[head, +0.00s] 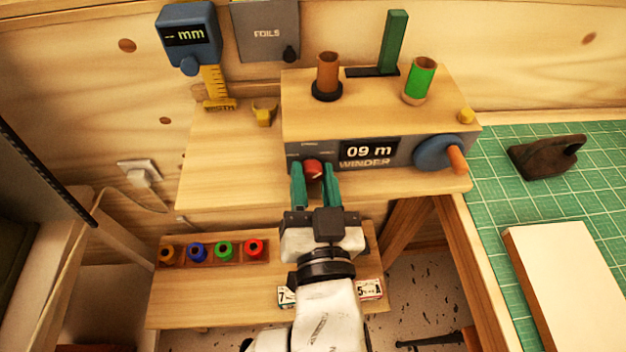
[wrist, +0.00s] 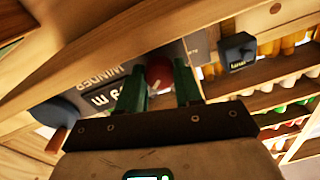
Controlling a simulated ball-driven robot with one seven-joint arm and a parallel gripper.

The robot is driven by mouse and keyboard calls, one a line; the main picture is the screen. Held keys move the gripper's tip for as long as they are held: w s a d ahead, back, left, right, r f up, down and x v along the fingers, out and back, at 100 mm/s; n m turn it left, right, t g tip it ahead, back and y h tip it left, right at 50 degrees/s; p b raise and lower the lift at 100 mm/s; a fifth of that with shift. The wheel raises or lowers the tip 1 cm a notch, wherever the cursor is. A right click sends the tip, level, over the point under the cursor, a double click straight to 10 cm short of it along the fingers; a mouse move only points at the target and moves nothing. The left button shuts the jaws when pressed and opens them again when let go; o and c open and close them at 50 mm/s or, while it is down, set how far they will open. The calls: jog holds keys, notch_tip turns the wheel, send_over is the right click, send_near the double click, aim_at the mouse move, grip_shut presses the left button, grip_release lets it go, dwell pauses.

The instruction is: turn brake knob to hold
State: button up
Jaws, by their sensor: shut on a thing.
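The brake knob (head: 313,168) is a round red knob on the grey front panel of the winder (head: 350,164), left of its "09 m" display. My gripper (head: 314,180) has green fingers, one on each side of the knob, and is shut on it. In the wrist view the red knob (wrist: 158,72) shows between the two fingertips (wrist: 158,78). The small panel lettering around the knob is too small to read, and the fingers cover part of it, so I cannot tell the knob's setting.
A blue crank with an orange handle (head: 457,160) sticks out at the winder's right. Orange and green rolls (head: 420,78) stand on top. A lower shelf (head: 190,290) holds a rack of coloured spools. A green cutting mat (head: 495,190) lies at right with a dark iron-like tool (head: 545,157).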

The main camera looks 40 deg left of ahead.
jog(key=shift+m, duration=0.7)
jog(key=o, duration=0.8)
jog(key=shift+c, duration=0.2)
jog(key=shift+d, duration=0.1)
jog(key=b+v, duration=0.2)
jog(key=v, duration=0.8)
jog(key=shift+s+d, duration=0.25)
